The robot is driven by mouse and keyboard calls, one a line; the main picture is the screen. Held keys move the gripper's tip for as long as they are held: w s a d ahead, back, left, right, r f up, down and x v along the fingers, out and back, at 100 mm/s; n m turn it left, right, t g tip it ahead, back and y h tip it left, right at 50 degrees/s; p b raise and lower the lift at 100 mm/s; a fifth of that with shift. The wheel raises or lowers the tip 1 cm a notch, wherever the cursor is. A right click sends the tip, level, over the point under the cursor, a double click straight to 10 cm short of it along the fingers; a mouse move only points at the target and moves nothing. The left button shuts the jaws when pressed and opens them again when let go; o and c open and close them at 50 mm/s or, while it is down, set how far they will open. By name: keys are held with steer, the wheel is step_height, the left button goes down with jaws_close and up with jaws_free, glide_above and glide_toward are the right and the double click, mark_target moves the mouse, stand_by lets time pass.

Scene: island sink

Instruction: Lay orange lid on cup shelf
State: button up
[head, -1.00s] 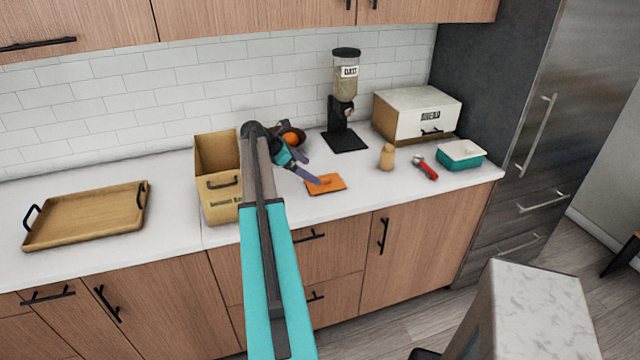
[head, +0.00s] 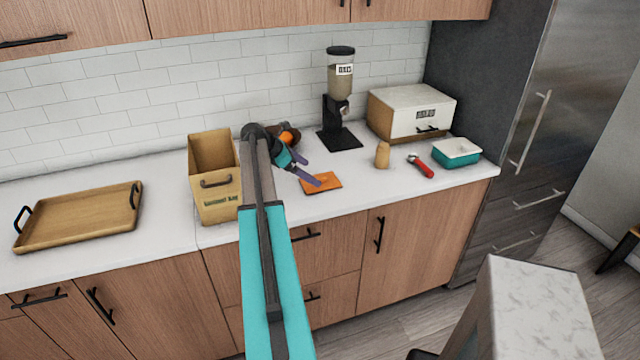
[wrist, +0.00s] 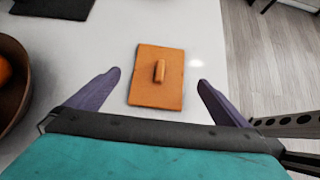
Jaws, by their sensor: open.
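The orange lid (head: 322,183) lies flat on the white counter near its front edge. In the wrist view the orange lid (wrist: 157,78) is a rectangle with a small raised handle in its middle. My gripper (head: 311,172) is open, just to the left of the lid in the head view. In the wrist view my gripper (wrist: 160,80) has its purple fingers spread to either side of the lid, with nothing between them held. I cannot make out a cup shelf in either view.
A bowl with an orange fruit (head: 286,137) sits behind my gripper. A tan box (head: 217,200) and a wooden tray (head: 75,228) stand left. A dispenser (head: 340,100), bread box (head: 400,110), small bottle (head: 382,155), red-handled tool (head: 421,166) and teal container (head: 456,153) stand right.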

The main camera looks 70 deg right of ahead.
mark_target(318, 178)
steer(key=shift+b+x, duration=1.5)
steer(key=shift+x, duration=0.25)
steer(key=shift+b+x, duration=0.5)
steer(key=shift+x, duration=0.35)
steer(key=c, duration=1.2)
steer(key=shift+o, duration=0.2)
steer(key=shift+r, duration=0.1)
